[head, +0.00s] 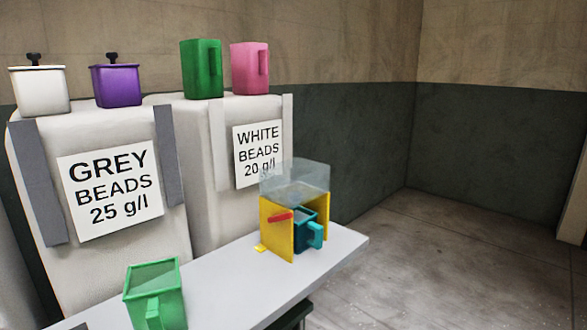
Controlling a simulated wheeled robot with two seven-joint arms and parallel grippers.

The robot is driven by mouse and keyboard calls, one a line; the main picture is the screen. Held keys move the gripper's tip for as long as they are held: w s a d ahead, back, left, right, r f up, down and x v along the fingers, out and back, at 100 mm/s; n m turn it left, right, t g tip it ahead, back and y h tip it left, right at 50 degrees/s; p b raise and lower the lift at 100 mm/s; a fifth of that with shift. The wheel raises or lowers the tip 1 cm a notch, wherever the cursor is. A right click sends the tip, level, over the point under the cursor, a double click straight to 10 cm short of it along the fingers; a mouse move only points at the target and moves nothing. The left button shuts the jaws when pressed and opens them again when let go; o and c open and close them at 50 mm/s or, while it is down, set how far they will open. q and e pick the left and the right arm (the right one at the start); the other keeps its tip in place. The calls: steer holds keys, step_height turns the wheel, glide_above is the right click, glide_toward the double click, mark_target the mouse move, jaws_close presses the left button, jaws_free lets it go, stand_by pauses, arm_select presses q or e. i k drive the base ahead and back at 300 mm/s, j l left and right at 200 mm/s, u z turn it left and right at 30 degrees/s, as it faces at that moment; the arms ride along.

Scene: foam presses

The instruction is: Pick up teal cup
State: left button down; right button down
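The teal cup (314,236) stands upright inside a yellow dispenser frame (278,228) near the right end of the light bench. Its handle sticks out toward the right front. The yellow side walls hide part of the cup. A clear hopper (295,181) sits on top of the frame, above the cup. Neither of my grippers shows in the head view.
A green cup (155,295) stands at the front of the bench (228,283). Behind are two large bead sacks, with white (39,90) and purple (117,85) lidded containers and green (202,69) and pink (250,68) cups on top. Floor (420,255) to the right is clear.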

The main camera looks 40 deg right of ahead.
mark_target(307, 234)
steer(key=z, duration=1.3)
steer(key=k, duration=0.05)
